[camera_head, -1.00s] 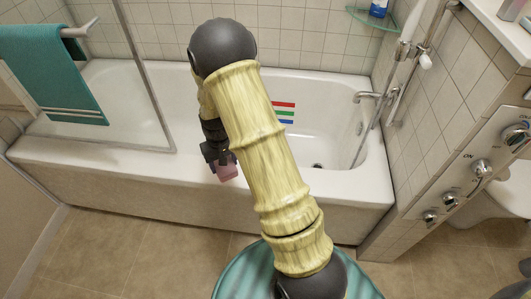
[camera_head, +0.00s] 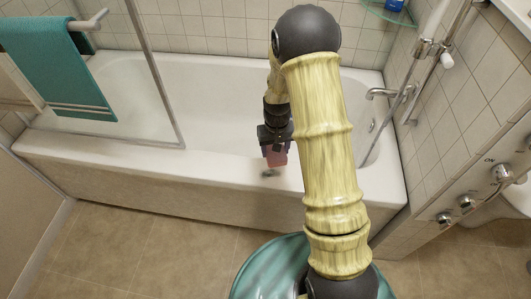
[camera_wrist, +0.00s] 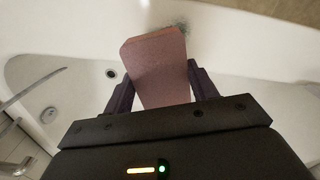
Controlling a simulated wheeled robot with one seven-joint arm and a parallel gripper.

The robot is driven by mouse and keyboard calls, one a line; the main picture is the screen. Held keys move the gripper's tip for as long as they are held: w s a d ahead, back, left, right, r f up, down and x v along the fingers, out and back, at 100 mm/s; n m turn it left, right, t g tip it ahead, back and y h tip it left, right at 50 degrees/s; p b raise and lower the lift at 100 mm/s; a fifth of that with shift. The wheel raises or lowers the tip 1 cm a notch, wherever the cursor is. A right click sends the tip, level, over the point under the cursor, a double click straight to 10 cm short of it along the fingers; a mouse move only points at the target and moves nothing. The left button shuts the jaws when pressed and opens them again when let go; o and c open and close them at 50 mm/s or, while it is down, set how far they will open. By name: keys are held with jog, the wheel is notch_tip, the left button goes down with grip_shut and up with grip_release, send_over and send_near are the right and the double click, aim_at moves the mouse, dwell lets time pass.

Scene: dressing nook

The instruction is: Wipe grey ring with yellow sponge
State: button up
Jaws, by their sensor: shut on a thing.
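My gripper (camera_head: 275,142) is shut on a pink block-shaped sponge (camera_head: 278,157); it looks pink, not yellow. In the wrist view the sponge (camera_wrist: 157,68) sticks out beyond both fingers. A grey smudge (camera_head: 270,173) lies on the bathtub's front rim, just below the sponge in the head view. The smudge also shows at the top of the wrist view (camera_wrist: 181,27), partly behind the sponge's corner. I cannot tell whether the sponge touches the rim.
The white bathtub (camera_head: 110,152) has a glass screen (camera_head: 160,90) at left and a teal towel (camera_head: 60,70) on a rail. The tap (camera_head: 385,93) and shower bar stand at right. The drain (camera_wrist: 111,73) shows in the wrist view. The tiled floor in front is clear.

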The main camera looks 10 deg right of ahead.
jog(key=shift+r+p, duration=0.1)
jog(key=shift+p, duration=0.25)
jog(key=p, duration=0.2)
jog(key=shift+a+r+n+p, duration=0.3)
jog(key=shift+a+n+p, duration=0.05)
jog(key=shift+a+n, duration=0.05)
jog(key=a+n+p, duration=0.1)
jog(key=p, duration=0.2)
jog(key=shift+r+p, duration=0.2)
jog(key=shift+p, duration=0.15)
jog(key=a+n+p, duration=0.1)
jog(key=p, duration=0.2)
jog(key=s+a+n+p, duration=0.1)
jog(key=p, duration=0.2)
jog(key=a+f+n+p, duration=0.1)
jog(key=p, duration=0.2)
jog(key=shift+s+a, duration=0.2)
jog(key=shift+s, duration=0.05)
jog(key=shift+f, duration=0.1)
